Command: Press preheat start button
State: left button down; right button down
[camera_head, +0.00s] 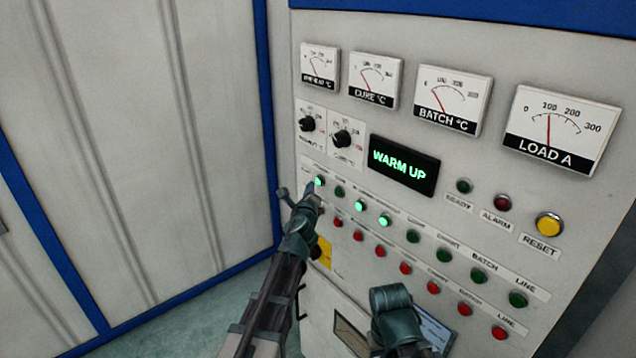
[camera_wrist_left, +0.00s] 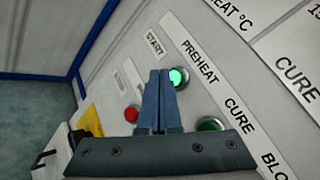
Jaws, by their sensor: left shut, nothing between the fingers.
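The preheat start button (camera_head: 319,181) is the leftmost green button in the upper row of the panel, and it is lit. In the left wrist view the lit green preheat button (camera_wrist_left: 178,77) sits below the PREHEAT label, near the START label (camera_wrist_left: 153,43). My left gripper (camera_head: 309,192) is shut and empty, its tips at the button's lower left. In the left wrist view the closed fingers (camera_wrist_left: 157,78) end right beside the button; whether they touch it I cannot tell. My right gripper (camera_head: 393,298) is low in front of the panel, its jaws unclear.
A red button (camera_wrist_left: 131,114) lies left of the fingers, and an unlit green one (camera_wrist_left: 210,125) lies right. Two more green buttons (camera_head: 359,206) are lit. The display (camera_head: 404,165) reads WARM UP. Dials, gauges and a yellow reset button (camera_head: 549,224) fill the panel.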

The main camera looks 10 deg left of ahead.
pick_arm(q)
jog(key=s+a, duration=0.1)
jog(key=s, duration=0.1)
jog(key=s+a, duration=0.2)
dwell(0.3)
dwell(0.4)
jog(key=s+d+f+n+g+b, duration=0.1)
jog(key=s+d+f+n+g, duration=0.4)
jog(key=s+f+n, duration=0.3)
jog(key=s+d+f+n+g+b, duration=0.2)
jog(key=s+d+f+n+g, duration=0.35)
jog(key=s+f, duration=0.35)
jog(key=s+d+f+n+g, duration=0.3)
jog(key=s, duration=0.5)
jog(key=s+d+f+n+g+h, duration=0.1)
jog(key=s+d+f+n+g, duration=0.2)
jog(key=s, duration=0.6)
jog(key=shift+d+f+n+g+b, duration=0.35)
jog(key=shift+f+n+g+b, duration=0.1)
jog(key=shift+f+n, duration=0.2)
